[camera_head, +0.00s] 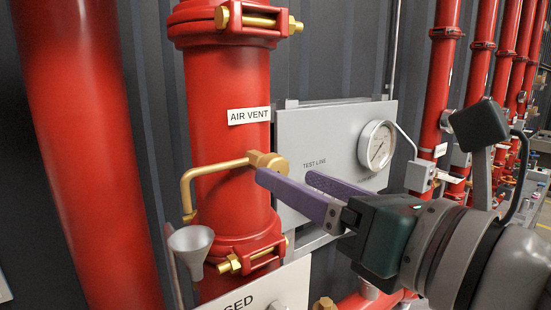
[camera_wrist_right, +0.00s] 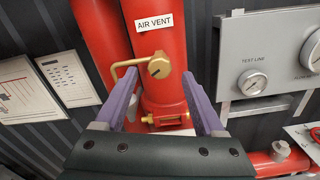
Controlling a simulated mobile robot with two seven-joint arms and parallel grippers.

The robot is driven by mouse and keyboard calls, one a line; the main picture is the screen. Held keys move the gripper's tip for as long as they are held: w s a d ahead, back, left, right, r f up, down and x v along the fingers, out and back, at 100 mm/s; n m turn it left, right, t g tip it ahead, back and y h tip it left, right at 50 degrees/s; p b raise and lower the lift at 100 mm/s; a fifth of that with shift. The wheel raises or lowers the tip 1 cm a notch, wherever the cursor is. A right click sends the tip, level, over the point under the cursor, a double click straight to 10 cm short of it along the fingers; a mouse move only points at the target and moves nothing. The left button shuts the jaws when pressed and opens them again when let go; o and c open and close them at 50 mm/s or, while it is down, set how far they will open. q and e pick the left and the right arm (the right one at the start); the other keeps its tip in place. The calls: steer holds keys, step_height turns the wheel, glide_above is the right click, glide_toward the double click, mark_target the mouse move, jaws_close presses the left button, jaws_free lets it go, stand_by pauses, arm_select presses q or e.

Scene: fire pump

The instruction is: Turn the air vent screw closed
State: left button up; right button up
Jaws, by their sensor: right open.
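The brass air vent screw (camera_head: 266,161) sits on the red pipe below the AIR VENT label (camera_head: 248,115), with a bent brass tube (camera_head: 190,184) going left and down from it. In the right wrist view the screw (camera_wrist_right: 159,66) shows its round face with a dark slot, beyond and between the finger tips. My right gripper (camera_head: 290,190) has purple fingers, is open and empty, and reaches in from the right. In the head view its near finger tip lies close to the screw; whether they touch I cannot tell. My left gripper is not in view.
A grey funnel (camera_head: 190,248) stands under the tube's end. A grey panel (camera_head: 310,135) with a round gauge (camera_head: 377,145) is behind my right fingers. Flange bolts (camera_head: 229,264) stick out below the screw. Another red pipe (camera_head: 85,150) stands at left.

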mark_target(274, 169)
steer(key=shift+x, duration=2.2)
jaws_close()
